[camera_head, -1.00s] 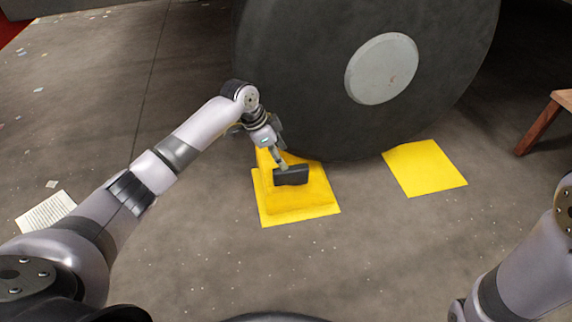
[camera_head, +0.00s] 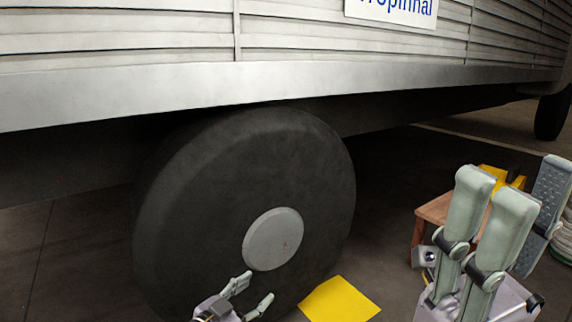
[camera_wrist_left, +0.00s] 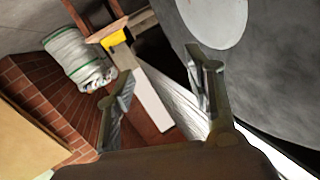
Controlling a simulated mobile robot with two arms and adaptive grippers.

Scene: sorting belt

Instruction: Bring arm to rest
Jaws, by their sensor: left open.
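My left gripper (camera_head: 256,288) is at the bottom of the head view, in front of the large dark wheel (camera_head: 190,220). Its fingers are spread with nothing between them. In the left wrist view the same gripper (camera_wrist_left: 162,82) shows two fingers wide apart and empty. My right gripper (camera_head: 528,178) stands large at the right of the head view, fingers pointing up. Its ribbed finger is apart from the other two, and I see nothing held. Both arms are mostly out of view.
A yellow floor square (camera_head: 340,300) lies beside the wheel. A wooden stool (camera_head: 430,212) stands behind my right gripper, with a yellow object (camera_head: 500,178) on it. The pale truck side (camera_head: 120,90) spans above. The left wrist view shows a brick surface (camera_wrist_left: 45,105).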

